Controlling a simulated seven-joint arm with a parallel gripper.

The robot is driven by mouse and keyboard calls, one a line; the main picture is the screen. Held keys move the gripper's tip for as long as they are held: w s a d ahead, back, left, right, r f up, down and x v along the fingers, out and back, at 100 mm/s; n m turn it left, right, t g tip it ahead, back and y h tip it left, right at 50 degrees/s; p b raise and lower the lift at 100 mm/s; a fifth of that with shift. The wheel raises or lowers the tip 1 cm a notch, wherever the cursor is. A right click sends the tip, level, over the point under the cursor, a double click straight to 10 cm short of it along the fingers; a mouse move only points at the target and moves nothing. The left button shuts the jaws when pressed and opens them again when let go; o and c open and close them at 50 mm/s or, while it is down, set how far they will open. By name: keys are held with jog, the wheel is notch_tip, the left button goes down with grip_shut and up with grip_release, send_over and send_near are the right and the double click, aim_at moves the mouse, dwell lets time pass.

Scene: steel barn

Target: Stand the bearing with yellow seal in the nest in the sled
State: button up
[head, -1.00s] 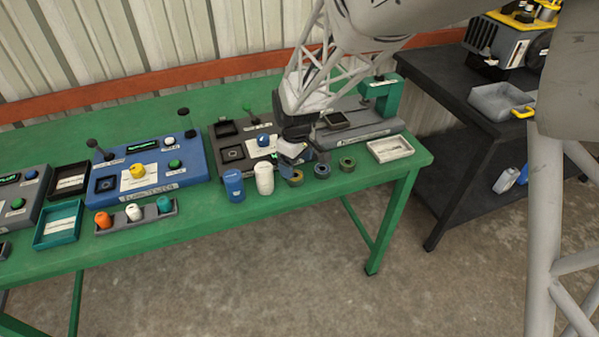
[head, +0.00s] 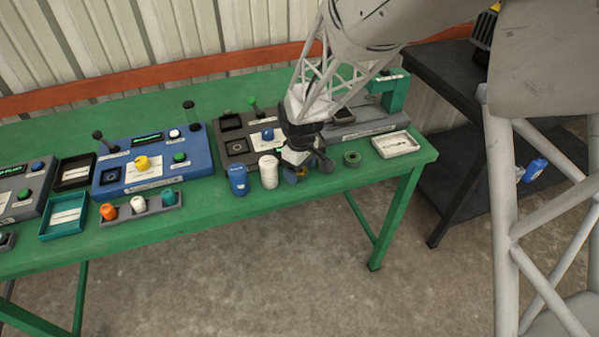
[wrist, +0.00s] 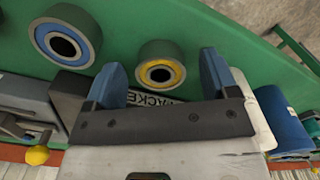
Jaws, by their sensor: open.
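The bearing with yellow seal (wrist: 160,65) stands on the green bench in the wrist view, its ring face showing. My gripper (wrist: 162,75) is open, with its blue fingers apart on either side of this bearing; whether they touch it I cannot tell. In the head view my gripper (head: 298,170) is low over the bench front and hides most of that bearing. The sled with its dark square nest (head: 343,116) is on the grey press base behind and right of my gripper, partly hidden by my arm.
A blue-sealed bearing (wrist: 65,45) is beside the yellow one. A third bearing (head: 352,159) is farther right, near a white tray (head: 396,143). White (head: 268,171) and blue (head: 238,180) cylinders stand close left of my gripper. The green press column (head: 394,95) rises behind.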

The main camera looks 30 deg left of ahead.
jog(key=shift+c, duration=0.3)
jog(key=c, duration=1.1)
jog(key=shift+r, duration=0.2)
jog(key=shift+r, duration=0.6)
notch_tip(320, 180, up, 2)
jog(key=shift+r, duration=0.1)
jog(key=s+d, duration=0.3)
jog(key=s, duration=0.1)
jog(key=s+d, duration=0.4)
jog(key=s+d+r, duration=0.1)
jog(key=s+d, duration=0.2)
jog(key=s, duration=0.1)
jog(key=shift+d+r, duration=0.1)
jog(key=shift+d, duration=0.15)
